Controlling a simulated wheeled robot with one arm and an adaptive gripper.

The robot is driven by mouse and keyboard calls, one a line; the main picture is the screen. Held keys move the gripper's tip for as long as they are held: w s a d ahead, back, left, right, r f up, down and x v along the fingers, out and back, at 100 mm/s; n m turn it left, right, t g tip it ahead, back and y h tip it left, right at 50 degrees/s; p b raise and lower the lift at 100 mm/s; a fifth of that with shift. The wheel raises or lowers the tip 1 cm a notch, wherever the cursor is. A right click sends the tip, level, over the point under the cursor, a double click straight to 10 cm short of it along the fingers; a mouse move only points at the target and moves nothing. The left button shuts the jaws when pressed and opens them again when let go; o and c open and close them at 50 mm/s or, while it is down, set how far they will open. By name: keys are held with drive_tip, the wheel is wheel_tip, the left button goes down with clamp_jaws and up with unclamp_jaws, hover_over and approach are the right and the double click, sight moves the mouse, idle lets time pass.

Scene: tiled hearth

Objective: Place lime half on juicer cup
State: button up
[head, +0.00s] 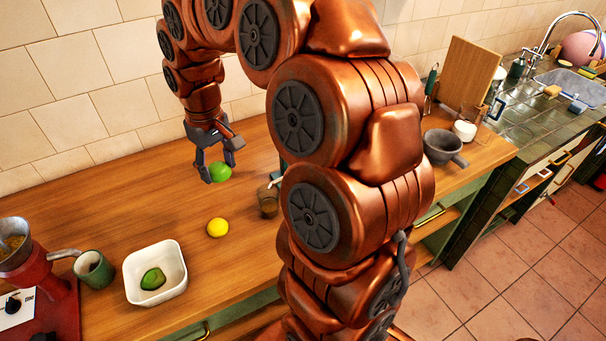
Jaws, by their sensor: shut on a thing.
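My gripper (217,168) points down above the wooden counter and is shut on a green lime (222,174). The lime sits between its dark fingers; its cut face cannot be made out. Another green piece of fruit (152,279), perhaps a lime half, lies in a square white bowl (178,261) at the lower left. I cannot clearly identify the juicer cup.
A yellow lemon (217,228) lies on the counter (120,205) below my gripper. A red machine (50,270) and a green mug (94,269) stand at the left. A grey mortar or pan (443,147) stands right of my arm. The counter's back left is clear.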

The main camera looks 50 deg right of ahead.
drive_tip(key=s+d+b, duration=0.4)
drive_tip(key=s+b, duration=0.2)
drive_tip(key=s, duration=0.9)
drive_tip(key=w+d+p, duration=0.1)
drive_tip(key=w+d, duration=0.1)
drive_tip(key=d, duration=0.2)
drive_tip(key=w+d+p, duration=0.1)
drive_tip(key=w+d, duration=0.1)
drive_tip(key=d, duration=0.3)
drive_tip(key=w+d+p, duration=0.2)
drive_tip(key=d, duration=0.3)
drive_tip(key=shift+w+f, duration=0.3)
drive_tip(key=shift+f, duration=0.05)
drive_tip(key=shift+f+p, duration=0.8)
drive_tip(key=shift+f, duration=0.95)
drive_tip(key=shift+f, duration=0.2)
drive_tip(key=o, duration=1)
drive_tip(key=shift+o, duration=0.2)
drive_tip(key=shift+r, duration=0.15)
wheel_tip(320, 180, up, 12)
drive_tip(key=b, duration=0.3)
